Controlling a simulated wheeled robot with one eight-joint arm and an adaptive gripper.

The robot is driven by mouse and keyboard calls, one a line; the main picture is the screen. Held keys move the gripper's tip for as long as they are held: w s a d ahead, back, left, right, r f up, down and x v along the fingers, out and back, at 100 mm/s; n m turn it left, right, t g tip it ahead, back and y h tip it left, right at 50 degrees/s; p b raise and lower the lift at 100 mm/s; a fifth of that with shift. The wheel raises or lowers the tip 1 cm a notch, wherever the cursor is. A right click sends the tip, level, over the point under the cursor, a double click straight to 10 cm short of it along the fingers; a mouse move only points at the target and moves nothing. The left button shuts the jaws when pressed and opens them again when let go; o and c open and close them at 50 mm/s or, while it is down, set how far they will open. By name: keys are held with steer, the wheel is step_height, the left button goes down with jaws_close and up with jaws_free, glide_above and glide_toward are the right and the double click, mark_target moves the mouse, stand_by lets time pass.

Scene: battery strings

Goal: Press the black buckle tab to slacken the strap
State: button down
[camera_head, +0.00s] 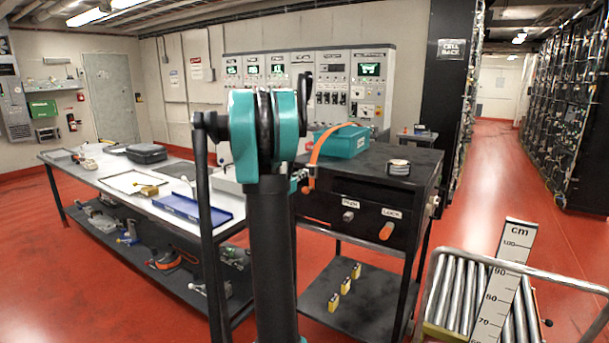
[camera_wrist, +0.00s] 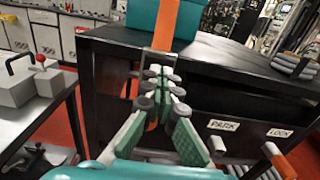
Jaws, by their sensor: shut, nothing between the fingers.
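An orange strap (camera_head: 333,136) runs over a teal box (camera_head: 347,144) on top of a black cabinet (camera_head: 372,168). In the wrist view the strap (camera_wrist: 165,25) comes down the box's front face (camera_wrist: 188,20) towards my fingertips. My gripper (camera_wrist: 161,76) is shut and empty, its fingertips together at the cabinet's top front edge, in line with the strap. A bit of orange shows between the fingers below. The black buckle tab cannot be made out; my fingers cover that spot. Whether they touch it I cannot tell. In the head view my arm hides most of the gripper.
The cabinet front has a PARK label (camera_wrist: 223,125) with a knob and a LOCK label (camera_wrist: 279,133) with an orange handle. A workbench (camera_head: 130,177) is left. A roller cart (camera_head: 470,295) stands front right.

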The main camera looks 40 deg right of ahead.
steer(key=v, duration=1.1)
steer(key=shift+a, duration=0.25)
